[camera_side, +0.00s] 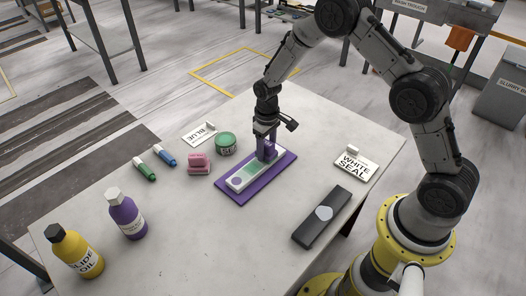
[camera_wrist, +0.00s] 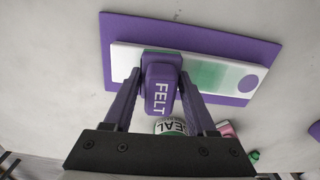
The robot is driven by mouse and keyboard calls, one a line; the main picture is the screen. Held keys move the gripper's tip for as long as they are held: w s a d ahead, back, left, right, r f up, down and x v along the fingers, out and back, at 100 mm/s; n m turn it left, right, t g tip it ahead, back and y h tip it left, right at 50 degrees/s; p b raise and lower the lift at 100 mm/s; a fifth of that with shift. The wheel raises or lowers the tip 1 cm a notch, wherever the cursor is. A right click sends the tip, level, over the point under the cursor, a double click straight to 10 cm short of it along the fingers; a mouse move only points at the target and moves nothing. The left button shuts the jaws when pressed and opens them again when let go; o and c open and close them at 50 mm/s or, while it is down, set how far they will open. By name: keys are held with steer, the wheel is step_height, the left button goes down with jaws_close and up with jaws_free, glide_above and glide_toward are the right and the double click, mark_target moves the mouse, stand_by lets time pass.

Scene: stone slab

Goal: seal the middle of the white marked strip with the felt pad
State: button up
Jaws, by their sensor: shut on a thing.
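The white strip (camera_side: 240,183) lies on a purple mat (camera_side: 225,194) on the slab. It has a green patch (camera_side: 249,171) along its middle and a purple dot (camera_side: 237,182) near one end. My gripper (camera_side: 266,148) is shut on the purple felt pad (camera_side: 267,153), over the strip's far end from the dot. In the wrist view the pad (camera_wrist: 162,85), lettered FELT, sits between both fingers and hides part of the strip (camera_wrist: 127,62). Green (camera_wrist: 208,72) shows beside the pad, toward the dot (camera_wrist: 248,84). I cannot tell whether the pad touches the strip.
A green tin (camera_side: 226,144), a pink block (camera_side: 199,163) and two markers (camera_side: 145,171) stand or lie left of the mat. A purple bottle (camera_side: 126,217) and yellow bottle (camera_side: 76,252) stand front left. A dark block (camera_side: 318,220) and WHITE SEAL sign (camera_side: 356,164) are right.

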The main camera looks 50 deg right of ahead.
mark_target(267, 142)
steer(key=shift+r, duration=3)
steer(key=shift+r, duration=0.1)
steer(key=shift+r, duration=1.4)
steer(key=shift+f, duration=0.1)
